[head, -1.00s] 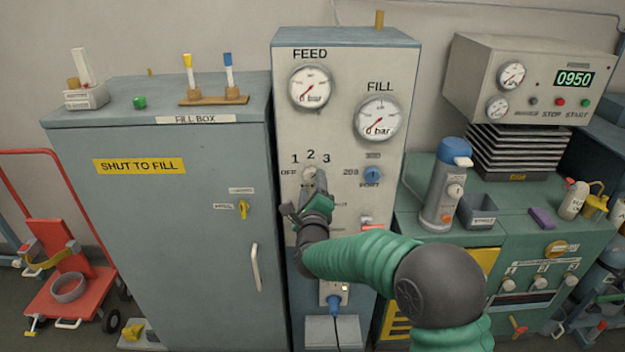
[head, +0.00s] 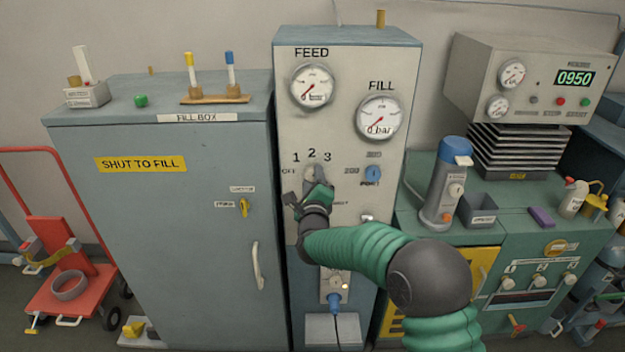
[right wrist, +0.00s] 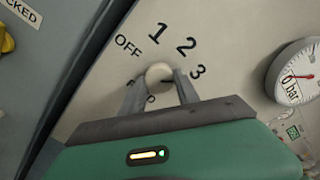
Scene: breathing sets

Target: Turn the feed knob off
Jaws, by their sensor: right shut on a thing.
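The feed knob (right wrist: 159,72) is a pale round knob on the grey panel (head: 345,140), with OFF, 1, 2 and 3 printed around it. In the head view the knob (head: 313,171) is partly behind my gripper. My right gripper (head: 316,185) is at the panel, and in the right wrist view its two fingers (right wrist: 160,88) are closed on the knob from both sides. I cannot tell which mark the knob points to. The FEED gauge (head: 313,86) is above it, its needle low. My left gripper is not in view.
The FILL gauge (head: 379,118) and a blue port knob (head: 373,173) sit right of the feed knob. The fill box cabinet (head: 165,215) stands close on the left, with a yellow latch (head: 244,207). A grey-blue flask (head: 446,182) stands on the green bench to the right.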

